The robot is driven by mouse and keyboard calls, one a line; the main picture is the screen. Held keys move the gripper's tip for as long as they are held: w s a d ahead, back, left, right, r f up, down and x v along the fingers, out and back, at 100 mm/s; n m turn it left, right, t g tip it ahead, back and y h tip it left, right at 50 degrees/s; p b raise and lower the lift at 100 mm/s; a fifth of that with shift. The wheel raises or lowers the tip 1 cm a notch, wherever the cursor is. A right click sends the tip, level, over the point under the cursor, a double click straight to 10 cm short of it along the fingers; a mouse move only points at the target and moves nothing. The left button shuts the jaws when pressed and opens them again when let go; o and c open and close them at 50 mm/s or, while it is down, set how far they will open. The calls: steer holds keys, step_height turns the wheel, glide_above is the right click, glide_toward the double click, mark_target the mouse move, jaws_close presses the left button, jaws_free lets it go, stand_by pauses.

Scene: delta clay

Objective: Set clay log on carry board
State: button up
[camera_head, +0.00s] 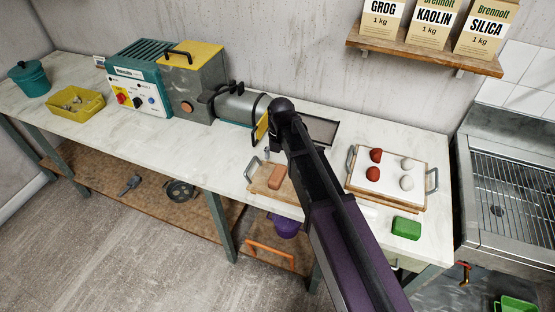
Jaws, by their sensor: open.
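A reddish-brown clay log (277,176) lies on a wooden carry board (262,188) near the bench's front edge. A grey handle shows at the board's left end; my arm hides its right part. My gripper (269,152) is at the end of my dark arm, just behind the log and apart from it in the picture. It is open, small and partly hidden by my wrist, and I see nothing held in it.
A pug mill (238,103) with a yellow hopper stands behind, its outlet near my wrist. To the right are a tray (418,204) with red and white balls and a green block (406,228). A yellow bin (77,107) stands left. The bench left of the board is clear.

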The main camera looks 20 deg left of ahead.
mark_target(279, 170)
steer(key=shift+w+r+p, duration=0.2)
steer(key=shift+r+p, duration=1.55)
steer(key=shift+r, duration=0.35)
steer(key=s+d+m, duration=0.3)
steer(key=d+m, duration=1.4)
steer(key=d, duration=0.1)
steer(key=s+d+m+t, duration=0.1)
steer(key=s+d+m, duration=0.3)
steer(key=d+m, duration=1.4)
steer(key=shift+d, duration=0.15)
